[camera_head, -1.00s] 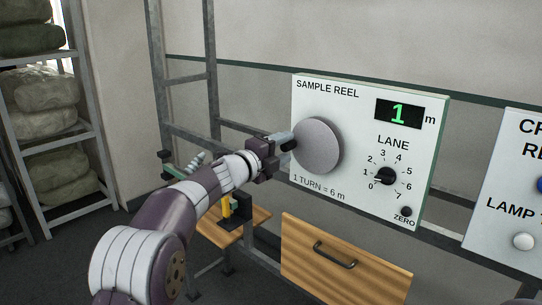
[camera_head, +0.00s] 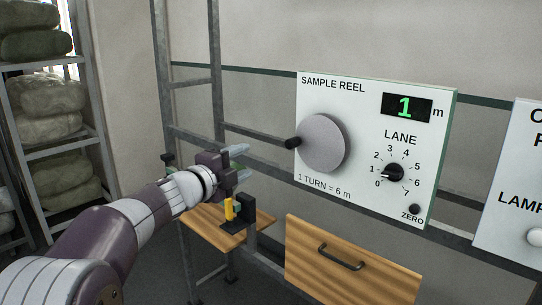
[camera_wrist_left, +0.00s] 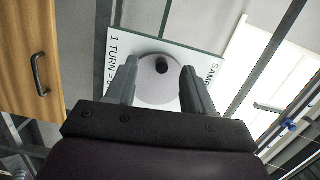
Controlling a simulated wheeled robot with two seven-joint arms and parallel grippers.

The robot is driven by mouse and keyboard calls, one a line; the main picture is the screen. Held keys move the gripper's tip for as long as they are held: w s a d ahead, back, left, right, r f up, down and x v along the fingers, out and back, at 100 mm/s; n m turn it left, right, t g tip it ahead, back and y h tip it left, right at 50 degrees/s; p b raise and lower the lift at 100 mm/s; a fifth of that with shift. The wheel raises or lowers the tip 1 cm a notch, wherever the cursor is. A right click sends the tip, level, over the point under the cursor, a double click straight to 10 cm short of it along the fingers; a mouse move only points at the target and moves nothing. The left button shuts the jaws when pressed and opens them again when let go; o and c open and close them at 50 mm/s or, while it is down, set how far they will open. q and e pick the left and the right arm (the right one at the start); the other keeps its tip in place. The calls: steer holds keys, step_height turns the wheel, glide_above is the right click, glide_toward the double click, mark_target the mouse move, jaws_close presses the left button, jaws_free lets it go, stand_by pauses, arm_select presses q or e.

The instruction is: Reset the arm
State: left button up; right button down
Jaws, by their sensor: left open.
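My left gripper (camera_head: 241,163) is open and empty in the head view. It stands to the left of the sample reel panel (camera_head: 315,178), apart from it. The panel carries a round grey reel disc (camera_head: 324,143) with a black crank knob (camera_head: 292,143) on its left side. The display (camera_head: 406,107) reads 1 m. The lane dial (camera_head: 393,173) points to the low numbers at its left. In the left wrist view the two fingers (camera_wrist_left: 157,82) are spread, with the reel disc (camera_wrist_left: 160,93) and its black knob (camera_wrist_left: 161,65) beyond them. My right gripper is not in view.
A wooden drawer front with a black handle (camera_head: 341,258) is below the panel. A small wooden shelf (camera_head: 207,226) holds a yellow-handled item (camera_head: 229,208) under my left gripper. A second panel (camera_head: 512,200) is at the right. Shelving with sacks (camera_head: 45,93) stands at the left.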

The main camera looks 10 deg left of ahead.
arm_select(q)
steer(key=s+a+f+n+g+y, duration=0.2)
steer(key=s+a+f+n+y, duration=0.1)
steer(key=f+n, duration=0.3)
steer(key=s+a+f+n+g+y, duration=0.25)
steer(key=f+n, duration=0.25)
steer(key=f, duration=0.3)
steer(key=s+a+f+n+g+y, duration=0.2)
steer(key=s+a+f+n+y, duration=0.1)
steer(key=f+n, duration=0.3)
steer(key=s+d+f+n+g, duration=0.1)
steer(key=s+f+g, duration=0.1)
steer(key=s+f, duration=0.2)
steer(key=s+d+f+n+g+p, duration=0.1)
steer(key=s+d+f+n+g, duration=0.1)
steer(key=s, duration=0.9)
steer(key=s+d+f+n+g, duration=0.2)
steer(key=s+f+g, duration=0.2)
steer(key=s+f, duration=0.2)
steer(key=shift+s+h, duration=0.35)
steer(key=shift+s, duration=0.8)
